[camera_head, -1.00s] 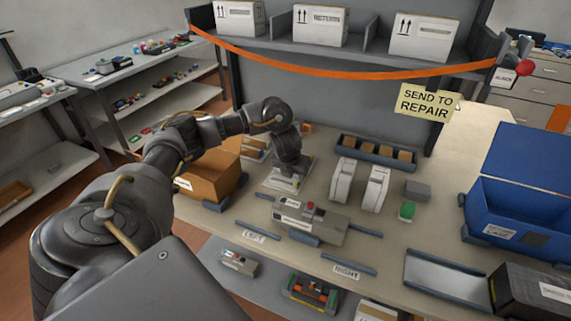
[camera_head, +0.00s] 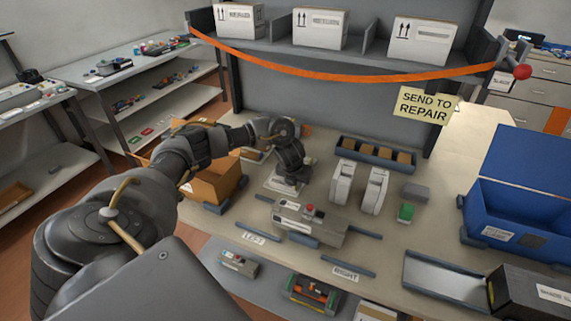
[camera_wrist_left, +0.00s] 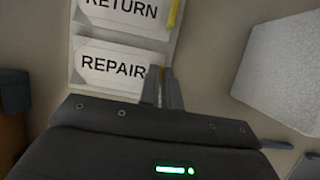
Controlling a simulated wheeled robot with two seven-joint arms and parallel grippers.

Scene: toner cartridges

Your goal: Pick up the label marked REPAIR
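The REPAIR label (camera_wrist_left: 110,65) is a white card with black print, lying in a pale holder just below the RETURN label (camera_wrist_left: 125,12) in the left wrist view. My left gripper (camera_wrist_left: 162,75) points down at its right edge. The two fingers are close together, with a sliver of yellow between the tips, like the yellow tab on the RETURN label. They look shut on the REPAIR label's tab, which they mostly hide. In the head view the left gripper (camera_head: 287,187) is over the label holder (camera_head: 272,187) on the bench. My right gripper is not in view.
A cardboard box (camera_head: 218,180) stands left of the holder. A grey device (camera_head: 310,223) is in front, and two white upright units (camera_head: 358,186) are to the right. A blue open bin (camera_head: 510,215) stands at the far right. An orange strap (camera_head: 340,75) hangs above.

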